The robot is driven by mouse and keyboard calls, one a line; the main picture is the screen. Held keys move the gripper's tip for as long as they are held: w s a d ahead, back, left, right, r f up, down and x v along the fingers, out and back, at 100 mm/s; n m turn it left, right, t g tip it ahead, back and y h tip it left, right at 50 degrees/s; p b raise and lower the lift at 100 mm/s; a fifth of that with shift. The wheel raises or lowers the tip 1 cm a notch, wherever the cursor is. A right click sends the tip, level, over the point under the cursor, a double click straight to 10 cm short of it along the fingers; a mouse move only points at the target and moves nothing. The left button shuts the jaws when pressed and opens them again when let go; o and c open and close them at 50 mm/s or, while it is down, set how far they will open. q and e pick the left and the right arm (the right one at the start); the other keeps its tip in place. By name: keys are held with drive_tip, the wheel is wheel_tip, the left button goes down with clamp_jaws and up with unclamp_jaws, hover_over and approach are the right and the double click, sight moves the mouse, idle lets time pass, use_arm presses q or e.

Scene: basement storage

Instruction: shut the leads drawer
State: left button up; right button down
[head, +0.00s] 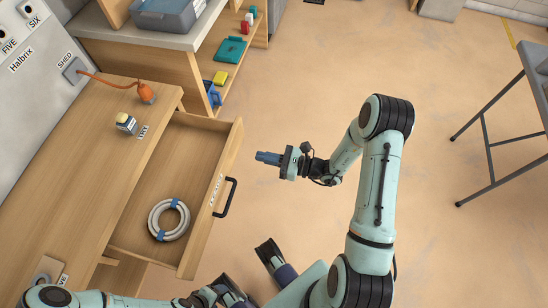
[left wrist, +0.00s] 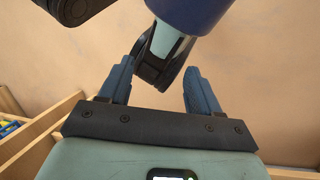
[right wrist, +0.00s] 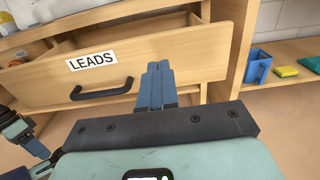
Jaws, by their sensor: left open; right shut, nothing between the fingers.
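The leads drawer (head: 192,205) is pulled out from the wooden bench (head: 85,165), with a coil of pale cable (head: 153,222) tied with blue bands inside. Its LEADS label (right wrist: 92,61) and black bar handle (head: 230,197) are on the front; the handle also shows in the right wrist view (right wrist: 101,90). My right gripper (head: 258,157) is shut and empty, in front of the drawer front near its far end, apart from the handle. My left gripper (left wrist: 158,68) is open and empty over the floor, with my own parts beyond its fingers; I cannot make it out clearly in the head view.
A shelf unit holds a blue holder (head: 212,93), a yellow sponge (head: 220,78) and a green item (head: 230,49). A grey folding table (head: 535,75) stands right. Open floor lies between.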

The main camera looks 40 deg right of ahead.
sight(230, 150)
use_arm(q)
drive_tip(key=shift+w+a+f+b, duration=0.2)
drive_tip(key=shift+w+f+b, duration=0.15)
drive_tip(key=shift+w+f, duration=0.15)
use_arm(e)
drive_tip(key=x, duration=0.8)
drive_tip(key=shift+w, duration=0.1)
drive_tip(key=shift+a, duration=0.15)
drive_tip(key=shift+w+a, duration=0.15)
drive_tip(key=shift+w, duration=0.1)
drive_tip(key=b+x, duration=0.2)
drive_tip(key=x, duration=1.1)
drive_tip(key=shift+s, duration=0.1)
drive_tip(key=b+x, duration=0.2)
drive_tip(key=x, duration=0.8)
drive_tip(key=shift+b, duration=0.3)
use_arm(q)
drive_tip(key=w+a+f+t+y, duration=0.1)
drive_tip(key=w+a+f+t, duration=0.1)
drive_tip(key=w+f, duration=0.3)
drive_tip(key=shift+w+a+f+n+t, duration=0.15)
drive_tip(key=shift+w+a+n+t, duration=0.2)
drive_tip(key=shift+w+a, duration=0.45)
use_arm(e)
drive_tip(key=shift+s, duration=0.1)
use_arm(q)
drive_tip(key=shift+w+d, duration=0.1)
drive_tip(key=shift+d, duration=0.1)
